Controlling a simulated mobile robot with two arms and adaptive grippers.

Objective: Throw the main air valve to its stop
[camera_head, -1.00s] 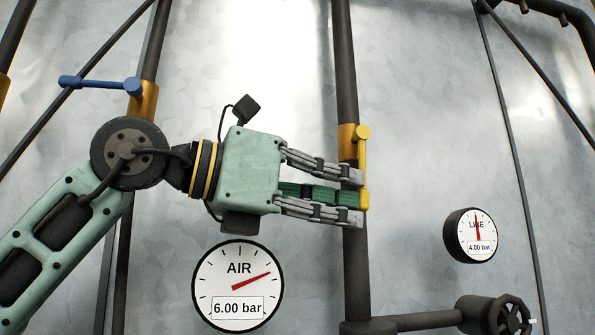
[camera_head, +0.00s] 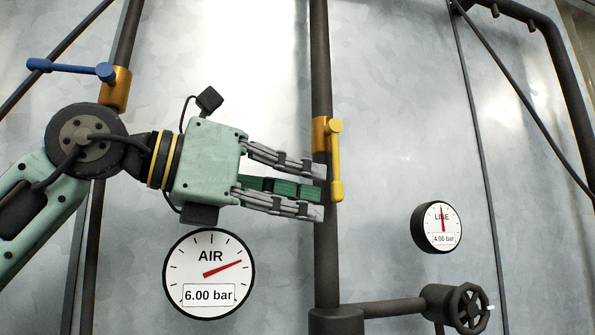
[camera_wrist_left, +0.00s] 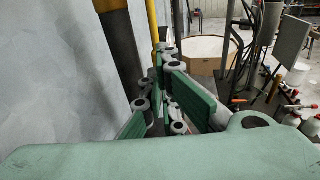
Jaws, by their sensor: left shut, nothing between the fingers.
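A yellow lever (camera_head: 336,165) hangs straight down from a brass-coloured valve body (camera_head: 320,135) on the dark vertical pipe in the middle of the head view. Which valve is the main air valve is not labelled. My left gripper (camera_head: 320,192) comes in from the left, shut and empty, its fingertips in front of the pipe just left of the lever's lower end. No clear contact with the lever shows. In the left wrist view, the fingers (camera_wrist_left: 165,95) lie below a yellow upright bar (camera_wrist_left: 153,22), which looks like the lever. My right gripper is not in view.
A blue lever (camera_head: 72,68) points left on another pipe. The AIR gauge (camera_head: 209,274) reads 6.00 bar, the LINE gauge (camera_head: 437,227) 4.00 bar. A dark handwheel (camera_head: 468,308) is at lower right. A grey metal wall (camera_head: 400,90) stands behind. The wrist view shows a round tub (camera_wrist_left: 200,52).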

